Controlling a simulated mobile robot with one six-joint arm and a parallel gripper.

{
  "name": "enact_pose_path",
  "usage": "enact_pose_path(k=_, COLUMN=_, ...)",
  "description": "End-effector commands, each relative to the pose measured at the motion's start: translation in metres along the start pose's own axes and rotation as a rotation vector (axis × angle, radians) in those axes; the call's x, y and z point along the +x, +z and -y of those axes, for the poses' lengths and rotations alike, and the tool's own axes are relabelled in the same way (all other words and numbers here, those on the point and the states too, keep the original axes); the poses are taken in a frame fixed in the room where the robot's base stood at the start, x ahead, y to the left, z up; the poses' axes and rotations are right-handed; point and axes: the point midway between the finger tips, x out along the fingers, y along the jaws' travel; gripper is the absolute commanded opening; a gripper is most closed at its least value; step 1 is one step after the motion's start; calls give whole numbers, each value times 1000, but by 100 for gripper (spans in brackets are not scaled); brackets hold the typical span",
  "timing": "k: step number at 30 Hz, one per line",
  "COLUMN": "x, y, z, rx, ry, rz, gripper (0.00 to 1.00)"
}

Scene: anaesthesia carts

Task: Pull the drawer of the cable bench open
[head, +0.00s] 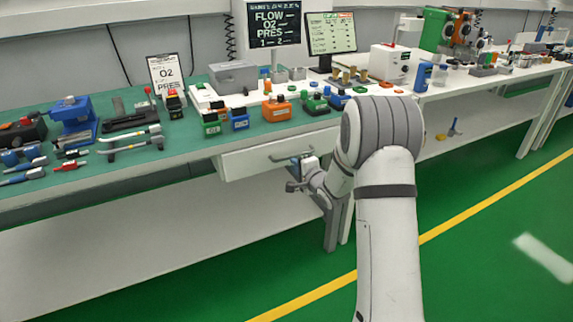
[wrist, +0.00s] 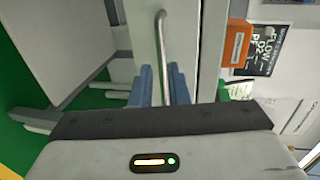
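The drawer (head: 243,163) has a pale front under the edge of the green-topped bench (head: 262,138). Its front looks flush under the bench top, with no opening visible. A grey bar handle (head: 281,158) is on the front. The handle also shows in the wrist view (wrist: 161,45), running up the picture between my two blue fingers. My gripper (head: 298,163) is at the handle. In the wrist view my gripper (wrist: 161,86) is open, with one finger on each side of the bar. The lower end of the bar is hidden behind the gripper body.
Coloured connector blocks, including an orange one (head: 277,108), stand on the bench above the drawer. A grey bench leg (head: 332,225) is below and right of my gripper. A white lower shelf (head: 130,240) runs under the bench. The green floor in front is clear.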

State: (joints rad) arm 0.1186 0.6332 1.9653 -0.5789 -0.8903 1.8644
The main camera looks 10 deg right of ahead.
Motion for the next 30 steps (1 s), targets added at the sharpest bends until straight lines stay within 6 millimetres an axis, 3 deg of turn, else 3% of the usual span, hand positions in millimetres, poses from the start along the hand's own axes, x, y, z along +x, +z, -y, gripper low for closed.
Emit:
enact_pose_path(k=9, x=48, y=1, z=0, rx=-2, ry=-1, rz=2, gripper=15)
enact_pose_path(k=15, x=69, y=0, z=1, rx=-3, ry=0, rz=0, gripper=15)
enact_pose_path(k=25, x=74, y=-1, z=1, rx=-2, ry=1, rz=-2, gripper=15)
enact_pose_path(k=30, x=73, y=-1, z=1, rx=-2, ry=1, rz=-2, gripper=2)
